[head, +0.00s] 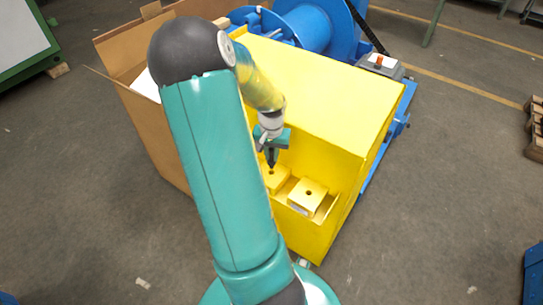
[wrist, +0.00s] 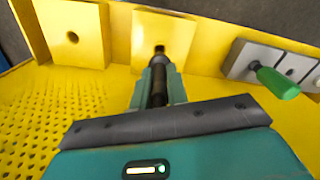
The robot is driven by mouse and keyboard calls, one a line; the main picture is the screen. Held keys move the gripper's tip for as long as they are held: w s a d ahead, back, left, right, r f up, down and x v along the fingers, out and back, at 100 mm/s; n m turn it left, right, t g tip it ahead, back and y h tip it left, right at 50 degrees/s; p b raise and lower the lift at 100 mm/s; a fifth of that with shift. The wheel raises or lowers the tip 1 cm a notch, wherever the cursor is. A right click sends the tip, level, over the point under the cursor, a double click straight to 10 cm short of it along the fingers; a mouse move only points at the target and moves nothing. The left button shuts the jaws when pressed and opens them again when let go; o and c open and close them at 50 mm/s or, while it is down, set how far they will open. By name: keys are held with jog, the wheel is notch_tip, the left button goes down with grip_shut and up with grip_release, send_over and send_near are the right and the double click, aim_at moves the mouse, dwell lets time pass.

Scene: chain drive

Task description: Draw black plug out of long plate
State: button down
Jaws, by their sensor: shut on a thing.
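My gripper (wrist: 159,72) is shut on the black plug (wrist: 158,92), a dark upright rod between its teal fingers. In the wrist view the plug's far end is at the hole of a yellow block (wrist: 176,28) in the middle. I cannot tell whether the tip is in the hole or just clear of it. In the head view my gripper (head: 271,145) points down over this yellow block (head: 277,182). A grey plate (wrist: 244,58) at the right of the wrist view holds a green plug (wrist: 274,82). Which piece is the long plate is unclear.
Another yellow block (head: 307,192) with an empty-looking hole stands beside the first; one shows at left in the wrist view (wrist: 72,38). The large yellow housing (head: 325,85) rises behind. Perforated yellow sheet (wrist: 45,105) lies at left. A cardboard box (head: 150,130) stands left of the housing.

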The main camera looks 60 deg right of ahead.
aim_at(271, 149)
jog(key=shift+r, duration=1.8)
